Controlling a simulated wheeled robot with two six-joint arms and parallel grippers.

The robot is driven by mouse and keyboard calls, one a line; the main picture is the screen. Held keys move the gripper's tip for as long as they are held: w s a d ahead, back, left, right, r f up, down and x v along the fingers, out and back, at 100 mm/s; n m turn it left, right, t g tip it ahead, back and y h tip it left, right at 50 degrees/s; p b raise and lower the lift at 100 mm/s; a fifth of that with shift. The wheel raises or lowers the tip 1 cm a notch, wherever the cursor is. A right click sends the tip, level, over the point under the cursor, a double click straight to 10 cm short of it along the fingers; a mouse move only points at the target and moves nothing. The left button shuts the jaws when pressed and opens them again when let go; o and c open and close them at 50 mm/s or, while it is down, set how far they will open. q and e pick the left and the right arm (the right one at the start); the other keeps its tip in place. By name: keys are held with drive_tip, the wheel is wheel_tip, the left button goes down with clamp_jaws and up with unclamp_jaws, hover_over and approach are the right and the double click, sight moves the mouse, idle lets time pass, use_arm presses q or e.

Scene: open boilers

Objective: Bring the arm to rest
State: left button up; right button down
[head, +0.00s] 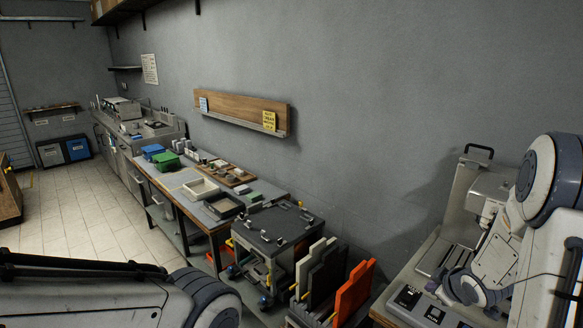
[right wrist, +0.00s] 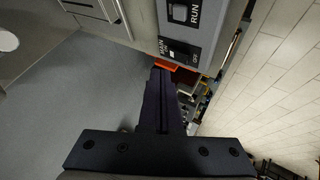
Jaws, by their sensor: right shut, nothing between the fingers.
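My right arm (head: 497,250) is bent in at the right of the head view, over a grey machine with a switch panel (head: 428,306). My right gripper (head: 446,283) is close to that panel. In the right wrist view its dark fingers (right wrist: 161,75) are together and hold nothing. The panel with its RUN and MAIN OFF labels (right wrist: 183,35) shows just beyond the fingertips; I cannot tell whether they touch it. My left arm (head: 120,295) crosses the lower left of the head view, and its gripper is out of frame.
A grey machine body with a black handle (head: 478,152) stands by the wall near my right arm. A cart (head: 275,228) and upright panels, one orange (head: 354,292), stand left of it. A long workbench (head: 180,185) holds trays and bins. Tiled floor (head: 85,213) is open at left.

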drive_tip(key=s+a+r+g+b, duration=0.1)
drive_tip(key=s+a, duration=0.2)
drive_tip(key=a, duration=0.5)
drive_tip(key=s+a+r+g+y+b, duration=0.1)
drive_tip(key=s+a, duration=0.1)
drive_tip(key=a, duration=0.6)
drive_tip(key=s+a+r+g+b, duration=0.1)
drive_tip(key=s+a+g, duration=0.15)
drive_tip(key=a, duration=0.55)
drive_tip(key=s+a+g, duration=0.1)
drive_tip(key=s+a, duration=0.2)
drive_tip(key=s, duration=0.3)
drive_tip(key=s+a+r+g+y, duration=0.1)
drive_tip(key=s+a, duration=0.3)
drive_tip(key=s, duration=0.3)
drive_tip(key=s+a+g+b, duration=0.1)
drive_tip(key=s+a, duration=0.2)
drive_tip(key=s, duration=0.4)
drive_tip(key=shift+s+a+r+g, duration=0.15)
drive_tip(key=shift+a+g, duration=0.1)
drive_tip(key=shift+g, duration=0.1)
